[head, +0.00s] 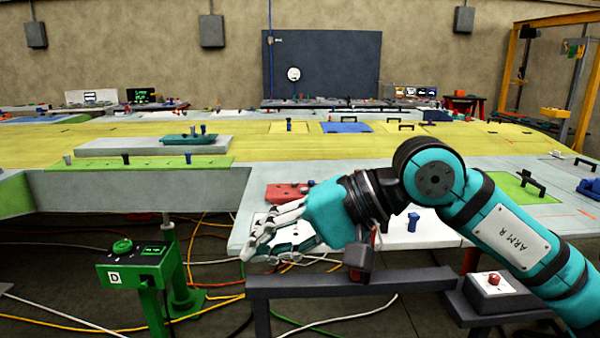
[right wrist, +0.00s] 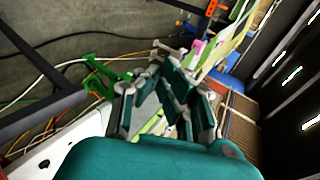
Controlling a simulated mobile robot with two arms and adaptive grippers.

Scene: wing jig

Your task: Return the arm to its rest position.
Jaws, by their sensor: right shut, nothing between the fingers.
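In the right wrist view the gripper's fingers (right wrist: 165,100) show from behind, above the teal wrist housing. My left gripper is in neither view.
A dark grey rail (head: 350,283) stands just below my right gripper. A grey box with a red button (head: 493,281) is near my forearm. A green control stand (head: 140,265) is at the left. Cables (head: 195,320) lie on the floor. The long yellow wing panel (head: 300,140) spans the back.

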